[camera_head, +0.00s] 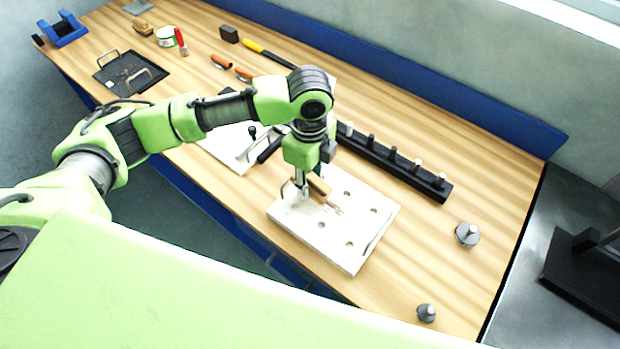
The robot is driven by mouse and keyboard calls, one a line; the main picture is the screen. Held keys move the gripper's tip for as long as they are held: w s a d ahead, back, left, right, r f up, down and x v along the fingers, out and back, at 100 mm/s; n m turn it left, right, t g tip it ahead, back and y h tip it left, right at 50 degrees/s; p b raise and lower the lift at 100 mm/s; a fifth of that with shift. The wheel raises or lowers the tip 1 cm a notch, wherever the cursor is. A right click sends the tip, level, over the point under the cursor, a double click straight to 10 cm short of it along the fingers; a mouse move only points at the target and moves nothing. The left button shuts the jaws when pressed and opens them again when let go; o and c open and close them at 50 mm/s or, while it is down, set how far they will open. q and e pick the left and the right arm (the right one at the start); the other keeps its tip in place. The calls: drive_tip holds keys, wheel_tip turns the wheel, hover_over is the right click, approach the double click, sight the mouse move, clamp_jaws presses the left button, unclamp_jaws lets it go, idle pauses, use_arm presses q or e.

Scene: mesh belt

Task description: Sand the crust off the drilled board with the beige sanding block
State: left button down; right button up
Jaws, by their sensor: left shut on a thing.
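The drilled board (330,240) is a pale, flat rectangle with several holes, lying on the wooden bench. A small brownish patch of crust (334,206) shows on its upper left part. My left gripper (308,192) points down over that part of the board and is shut on the beige sanding block (319,185). The block is partly hidden by the fingers. It is at or just above the board beside the crust; I cannot tell whether it touches. My right gripper is not in view.
A black rail with several pegs (395,165) lies behind the board. Metal weights (467,235) and (427,313) stand to the right. The bench right of the board is mostly clear.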

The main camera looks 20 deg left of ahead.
use_arm(q)
drive_tip(key=shift+s+a+f, duration=0.1)
drive_tip(key=shift+a+f, duration=0.05)
drive_tip(key=shift+f, duration=0.05)
idle(0.5)
